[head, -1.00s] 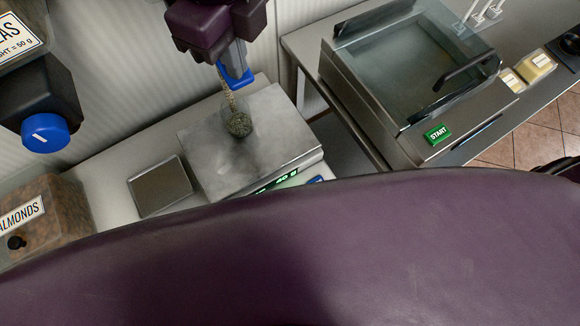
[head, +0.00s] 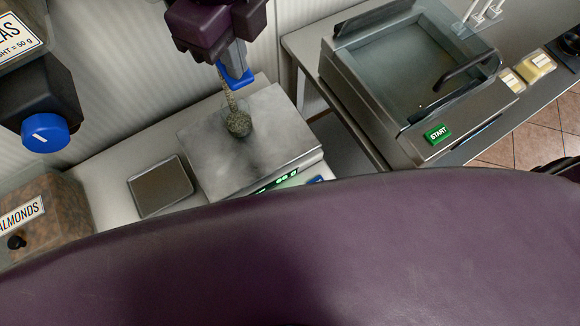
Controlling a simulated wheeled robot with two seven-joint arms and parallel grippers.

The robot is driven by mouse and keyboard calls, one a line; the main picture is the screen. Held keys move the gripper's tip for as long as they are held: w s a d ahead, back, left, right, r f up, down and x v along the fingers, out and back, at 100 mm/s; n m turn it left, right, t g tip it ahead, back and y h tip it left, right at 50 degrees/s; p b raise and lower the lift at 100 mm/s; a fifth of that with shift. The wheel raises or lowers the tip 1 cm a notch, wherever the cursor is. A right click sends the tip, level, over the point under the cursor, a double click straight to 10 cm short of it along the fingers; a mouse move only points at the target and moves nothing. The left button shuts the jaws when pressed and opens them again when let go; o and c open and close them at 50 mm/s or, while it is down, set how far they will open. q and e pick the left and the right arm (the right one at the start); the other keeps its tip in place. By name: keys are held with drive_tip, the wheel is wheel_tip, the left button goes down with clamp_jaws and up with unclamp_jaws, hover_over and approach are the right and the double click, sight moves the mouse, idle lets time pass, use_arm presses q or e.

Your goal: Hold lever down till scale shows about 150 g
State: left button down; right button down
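The steel scale (head: 285,140) stands on the pale counter. Its green display (head: 275,184) is lit, but it is partly cut off by my own body and I cannot read the digits surely. A thin stream of grains (head: 230,98) falls onto a small dark heap (head: 238,123) on the scale, seemingly in a clear container. The blue lever (head: 236,77) is above the stream. My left gripper (head: 232,62) is at the lever, seen from above; its fingers are mostly hidden, so I cannot tell their opening. My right gripper is not in view.
A small steel tray (head: 160,186) lies left of the scale. An almond bin (head: 50,215) and a dispenser with a blue knob (head: 45,132) stand at left. At right is a glass-lidded machine (head: 410,70) with a green START button (head: 437,134).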

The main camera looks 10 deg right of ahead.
use_arm(q)
wheel_tip(320, 180, up, 8)
drive_tip(key=p, duration=0.6)
drive_tip(key=shift+f+p, duration=0.25)
drive_tip(key=shift+p, duration=0.05)
